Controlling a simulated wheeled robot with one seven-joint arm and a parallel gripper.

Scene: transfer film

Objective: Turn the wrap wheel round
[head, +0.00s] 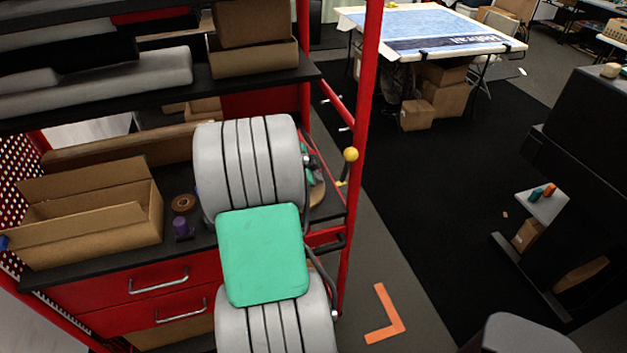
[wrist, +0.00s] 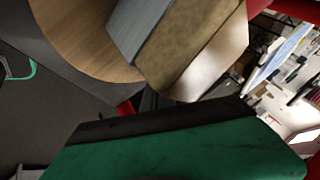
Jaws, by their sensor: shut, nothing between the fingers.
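A round wooden disc, apparently the wrap wheel (wrist: 85,42), shows at the upper left of the wrist view. In the head view a small part of the wooden disc (head: 317,192) shows at the right end of the bench, mostly hidden behind my grey arm. A grey and tan block overlaps the disc's right side in the wrist view. My gripper (wrist: 165,120) shows as a green and black body across the bottom of the wrist view, below and right of the disc. It is shut and empty. Contact with the wheel cannot be told.
An open cardboard box (head: 90,225), a brown tape roll (head: 183,204) and a purple item (head: 182,229) stand on the black bench left of my arm. A red post (head: 362,120) with a yellow ball (head: 350,154) rises on the right.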

